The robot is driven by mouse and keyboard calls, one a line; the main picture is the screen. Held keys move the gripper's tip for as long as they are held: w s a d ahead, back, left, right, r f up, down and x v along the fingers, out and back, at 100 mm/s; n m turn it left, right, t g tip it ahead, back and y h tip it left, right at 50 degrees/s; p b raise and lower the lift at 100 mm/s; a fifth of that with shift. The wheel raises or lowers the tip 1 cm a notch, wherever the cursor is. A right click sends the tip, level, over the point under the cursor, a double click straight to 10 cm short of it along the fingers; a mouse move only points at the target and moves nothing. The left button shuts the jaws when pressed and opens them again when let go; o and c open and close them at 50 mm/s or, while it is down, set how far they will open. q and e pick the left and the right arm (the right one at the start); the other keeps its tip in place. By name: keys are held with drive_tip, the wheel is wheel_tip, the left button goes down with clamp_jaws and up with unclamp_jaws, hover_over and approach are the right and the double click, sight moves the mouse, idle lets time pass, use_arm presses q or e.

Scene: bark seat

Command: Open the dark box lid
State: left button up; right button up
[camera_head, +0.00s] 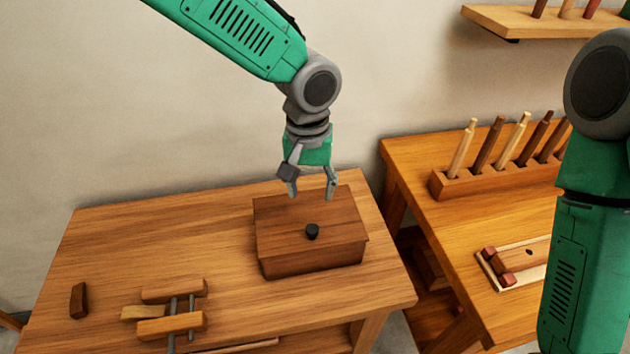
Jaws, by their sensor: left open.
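The dark brown wooden box (310,262) stands on the left wooden table. Its lid (280,222) lies flat on top and looks shut, with a small black knob (312,231) near the middle. My left gripper (312,194) points down over the back part of the lid, behind the knob. Its two fingers are spread apart with nothing between them. I cannot tell whether the fingertips touch the lid. My right arm shows at the right edge, but its gripper is out of view.
The left table (120,240) also holds a wooden clamp (172,308) and a small dark block (79,300). A second table (440,215) on the right bears a rack of several upright tools (480,180) and a wooden tray (515,262). A wall shelf (540,22) hangs above.

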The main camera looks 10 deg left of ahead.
sight(313, 228)
use_arm(q)
drive_tip(key=f, duration=0.8)
drive_tip(key=f+p, duration=0.1)
drive_tip(key=f, duration=0.3)
drive_tip(key=shift+w+d+f, duration=0.1)
drive_tip(key=shift+w, duration=0.2)
clamp_jaws()
